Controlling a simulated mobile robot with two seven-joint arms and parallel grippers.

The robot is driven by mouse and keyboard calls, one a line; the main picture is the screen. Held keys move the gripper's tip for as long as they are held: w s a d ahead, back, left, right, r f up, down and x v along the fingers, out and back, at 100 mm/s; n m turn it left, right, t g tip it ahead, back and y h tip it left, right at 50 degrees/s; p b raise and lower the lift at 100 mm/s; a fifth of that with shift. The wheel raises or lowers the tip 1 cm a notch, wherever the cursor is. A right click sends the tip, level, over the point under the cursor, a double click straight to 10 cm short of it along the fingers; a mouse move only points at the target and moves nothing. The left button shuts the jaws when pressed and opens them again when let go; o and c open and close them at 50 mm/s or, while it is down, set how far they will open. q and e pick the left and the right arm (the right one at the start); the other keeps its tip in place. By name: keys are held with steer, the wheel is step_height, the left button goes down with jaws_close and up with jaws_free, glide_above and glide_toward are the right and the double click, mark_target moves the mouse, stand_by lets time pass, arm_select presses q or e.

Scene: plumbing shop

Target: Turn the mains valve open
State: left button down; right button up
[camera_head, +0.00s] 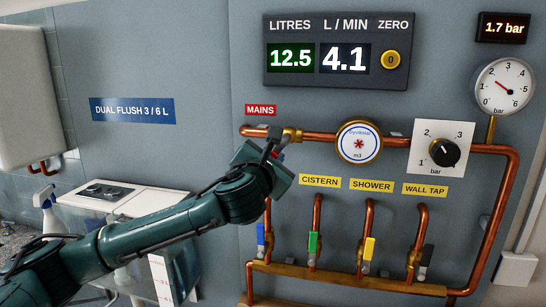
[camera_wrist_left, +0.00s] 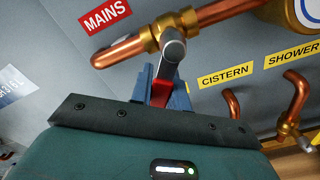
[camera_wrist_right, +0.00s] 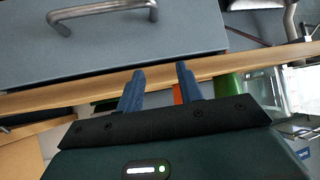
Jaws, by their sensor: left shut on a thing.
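The mains valve (camera_head: 290,135) is a brass body in the copper pipe beside the red MAINS label (camera_head: 260,110). It also shows in the left wrist view (camera_wrist_left: 168,22), with a grey lever (camera_wrist_left: 171,52) that has a red grip (camera_wrist_left: 160,92). My left gripper (camera_head: 276,150) is at the valve, its blue fingers (camera_wrist_left: 160,88) shut on the red grip of the lever. In the head view my gripper hides most of the lever. My right gripper (camera_wrist_right: 158,78) shows only in its own wrist view; its fingers are apart with nothing between them.
A round meter (camera_head: 359,142), a pressure knob (camera_head: 444,152) and a dial gauge (camera_head: 505,86) sit along the pipe. The display (camera_head: 337,55) reads 12.5 litres and 4.1 L/min; another (camera_head: 503,27) reads 1.7 bar. Several lever taps hang below. A drawer handle (camera_wrist_right: 103,10) is near my right gripper.

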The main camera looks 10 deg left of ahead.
arm_select(q)
steer(key=c, duration=1.3)
jaws_free()
steer(key=shift+c, duration=0.2)
steer(key=s+b, duration=0.2)
steer(key=s, duration=1.1)
steer(key=shift+b, duration=0.3)
steer(key=shift+c, duration=0.3)
